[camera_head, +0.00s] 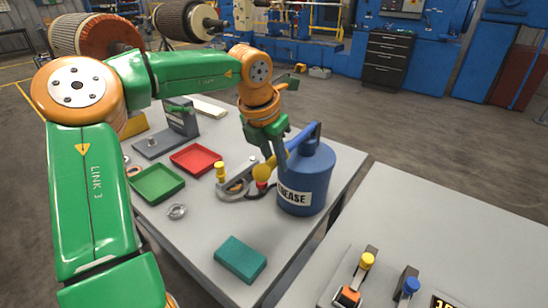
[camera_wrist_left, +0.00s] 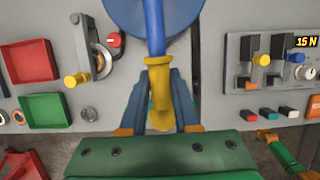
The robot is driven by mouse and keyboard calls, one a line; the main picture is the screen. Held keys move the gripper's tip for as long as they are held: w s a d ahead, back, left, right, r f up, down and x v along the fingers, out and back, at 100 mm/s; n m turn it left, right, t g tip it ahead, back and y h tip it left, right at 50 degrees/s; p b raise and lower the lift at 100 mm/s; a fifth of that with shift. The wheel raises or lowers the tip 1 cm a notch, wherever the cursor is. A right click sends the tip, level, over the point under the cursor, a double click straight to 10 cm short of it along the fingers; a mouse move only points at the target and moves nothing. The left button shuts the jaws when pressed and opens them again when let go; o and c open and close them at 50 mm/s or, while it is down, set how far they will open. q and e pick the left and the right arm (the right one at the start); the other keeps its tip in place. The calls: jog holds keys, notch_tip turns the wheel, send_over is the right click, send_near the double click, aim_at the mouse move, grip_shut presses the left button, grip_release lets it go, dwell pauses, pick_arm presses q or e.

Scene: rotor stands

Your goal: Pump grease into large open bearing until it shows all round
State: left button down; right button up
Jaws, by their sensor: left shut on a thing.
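The blue grease drum (camera_head: 308,178), labelled "GREASE", stands upright at the right edge of the work table; its top edge shows in the left wrist view (camera_wrist_left: 150,15). My left gripper (camera_head: 277,150) is shut on the yellow grip (camera_wrist_left: 160,90) of the drum's blue pump lever (camera_wrist_left: 155,35). The grip's round end (camera_head: 263,172) shows below the fingers. Left of the drum is a grey fixture (camera_wrist_left: 92,50) with a yellow knob (camera_head: 220,170) and a red knob (camera_head: 262,184). A round part sits in it; I cannot tell whether grease shows. A loose metal ring (camera_head: 177,211) lies nearer.
A green tray (camera_head: 157,184) and a red tray (camera_head: 196,159) lie left of the fixture. A teal block (camera_head: 240,258) lies at the front. A second bench (camera_head: 440,225) with yellow and blue knobs stands right, across a narrow gap.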

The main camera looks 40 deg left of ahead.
pick_arm(q)
jog(key=shift+w+r+p, duration=0.2)
jog(key=shift+r+p, duration=2.1)
jog(key=shift+r, duration=0.25)
jog(key=shift+f, duration=0.1)
jog(key=c, duration=0.6)
grip_release()
jog(key=shift+o, duration=0.2)
jog(key=shift+s, duration=0.1)
notch_tip(320, 180, up, 7)
jog(key=p, duration=0.6)
